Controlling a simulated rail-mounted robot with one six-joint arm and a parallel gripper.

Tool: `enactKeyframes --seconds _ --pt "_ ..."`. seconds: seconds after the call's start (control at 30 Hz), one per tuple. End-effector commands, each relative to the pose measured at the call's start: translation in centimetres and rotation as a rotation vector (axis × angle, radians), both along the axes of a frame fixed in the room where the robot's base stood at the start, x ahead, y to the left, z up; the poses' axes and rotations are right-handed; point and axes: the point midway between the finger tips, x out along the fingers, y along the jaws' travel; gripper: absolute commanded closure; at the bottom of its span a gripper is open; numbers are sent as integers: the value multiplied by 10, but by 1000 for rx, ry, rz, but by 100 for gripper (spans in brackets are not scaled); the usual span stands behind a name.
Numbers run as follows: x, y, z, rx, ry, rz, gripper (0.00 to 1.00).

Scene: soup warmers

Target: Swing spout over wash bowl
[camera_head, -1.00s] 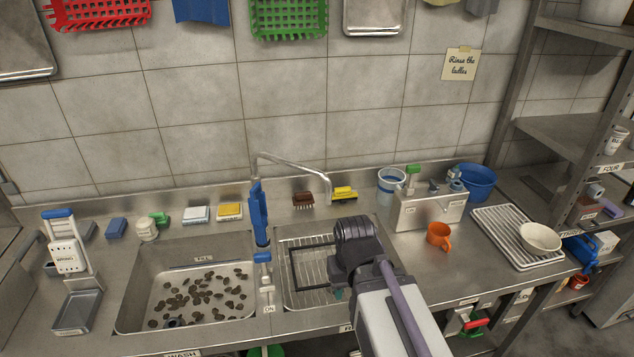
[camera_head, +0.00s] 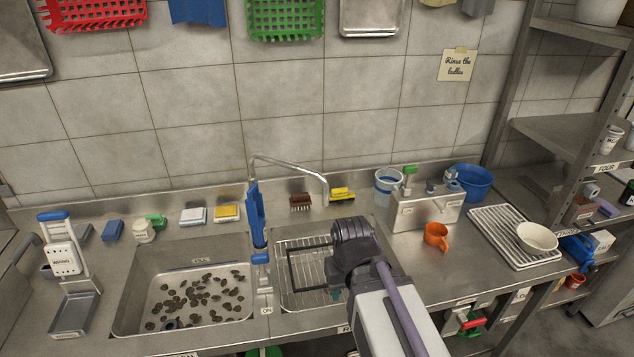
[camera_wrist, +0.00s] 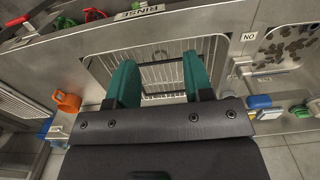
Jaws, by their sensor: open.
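The silver spout (camera_head: 290,163) rises from the blue-handled tap post (camera_head: 256,215) between the two sink basins. It reaches right, and its down-turned tip hangs near the back edge of the right basin. The wash bowl (camera_head: 128,290) is the left basin, with many dark round pieces on its floor. It also shows in part at the right of the wrist view (camera_wrist: 262,58). My gripper (camera_wrist: 160,85) is open above the right basin, with its teal fingers apart. In the head view my wrist hides most of the fingers. I cannot make out the spout in the wrist view.
A wire rack (camera_head: 305,290) lies in the right basin. Brushes (camera_head: 341,194) and sponges (camera_head: 227,212) stand along the back ledge. An orange mug (camera_head: 435,236), a steel box (camera_head: 425,212) and a drainer tray (camera_head: 490,232) are at right.

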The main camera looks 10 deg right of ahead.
Motion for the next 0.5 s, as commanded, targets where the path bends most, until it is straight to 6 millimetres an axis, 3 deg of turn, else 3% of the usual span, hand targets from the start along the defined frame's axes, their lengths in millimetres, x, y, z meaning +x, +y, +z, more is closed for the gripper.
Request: enactKeyframes --seconds 0.1,0.17,0.3,0.4,0.5 --pt "2 -13 -18 0 0 -31 52" --pt "19 -29 -36 3 0 -68 52" --pt "113 -55 -80 283 18 -282 52" --pt "178 -66 -82 582 98 -553 52" --pt "243 -85 -62 912 280 -831 52"
